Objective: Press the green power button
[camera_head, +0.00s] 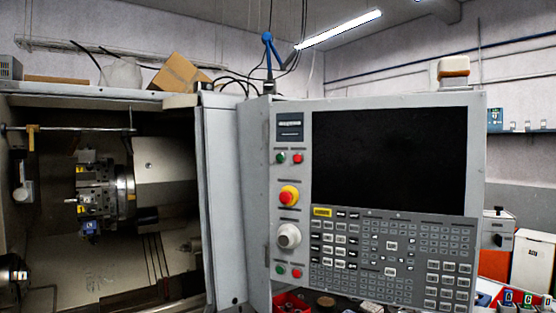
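The control panel (300,220) faces me in the head view. A green button (281,158) sits at its upper left, beside a red button (297,158) and under a small dark display (290,127). A second green button (280,270) sits low on the same strip, beside another red button (296,273). The labels are too small to read, so I cannot tell which green one is the power button. The large screen (390,157) is black. Neither of my grippers is in view.
A red emergency knob with a yellow base (289,196) and a grey dial (288,237) lie between the button pairs. A keypad (390,262) fills the panel's lower part. The open lathe chamber (100,230) is at left. A red bin (290,303) stands below the panel.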

